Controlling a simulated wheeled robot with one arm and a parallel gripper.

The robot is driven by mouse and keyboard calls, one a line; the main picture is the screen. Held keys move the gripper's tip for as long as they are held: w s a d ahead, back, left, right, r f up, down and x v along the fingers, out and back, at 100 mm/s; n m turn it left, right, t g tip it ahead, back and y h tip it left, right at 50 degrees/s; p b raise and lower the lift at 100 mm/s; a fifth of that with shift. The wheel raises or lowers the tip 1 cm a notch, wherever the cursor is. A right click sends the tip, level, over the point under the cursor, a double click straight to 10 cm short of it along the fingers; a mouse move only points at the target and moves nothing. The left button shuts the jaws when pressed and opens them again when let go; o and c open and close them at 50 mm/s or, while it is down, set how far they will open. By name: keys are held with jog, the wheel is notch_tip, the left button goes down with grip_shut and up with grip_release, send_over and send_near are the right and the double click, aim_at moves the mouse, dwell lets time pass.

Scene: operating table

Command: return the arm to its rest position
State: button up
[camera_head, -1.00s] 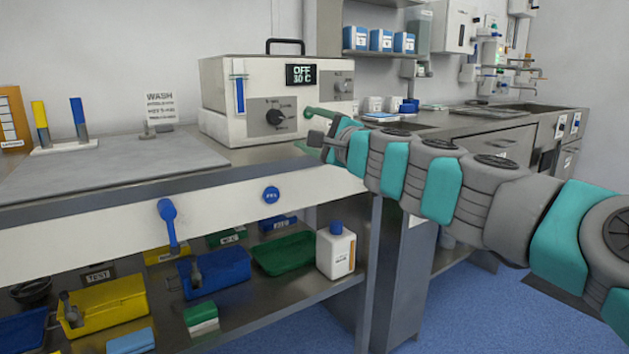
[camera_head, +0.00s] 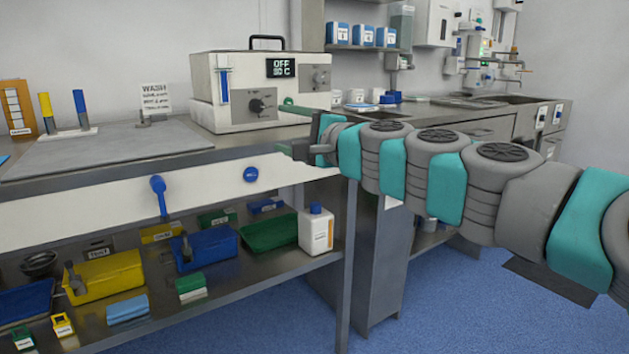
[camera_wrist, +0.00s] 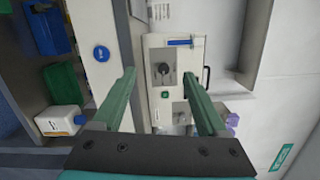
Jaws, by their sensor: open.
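My gripper (camera_head: 287,124) reaches in from the right in the head view, at about the height of the table's front edge. In the wrist view its two green fingers (camera_wrist: 163,98) stand wide apart with nothing between them. Beyond them is the white heater box (camera_wrist: 176,80) with a dark knob. The same heater box (camera_head: 240,109) stands on the worktop in the head view, reading "OFF". My arm stretches across the right half of the head view and hides part of the counter behind it.
The worktop (camera_head: 100,150) holds a stand with a yellow and a blue marker (camera_head: 64,132). The shelf below carries a yellow bin (camera_head: 103,278), a blue bin (camera_head: 205,247), a green tray (camera_head: 268,236) and a white bottle (camera_head: 316,232). Blue floor (camera_head: 450,310) is open at lower right.

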jog(key=s+a+f+n+g, duration=0.4)
jog(key=s+f+n, duration=0.2)
jog(key=s, duration=0.3)
jog(key=s+d+f+n+g+h+p, duration=0.1)
jog(key=s+d+f+n+g+h, duration=0.2)
jog(key=s+f, duration=0.8)
jog(key=s+d+f+n+g+h, duration=0.2)
jog(key=s+d+f+g+h, duration=0.6)
jog(key=s+d+f, duration=1.1)
jog(key=shift+s+d+f+g+h+p, duration=0.35)
jog(key=shift+s+d+h, duration=0.2)
jog(key=shift+d, duration=0.35)
jog(key=shift+c, duration=0.2)
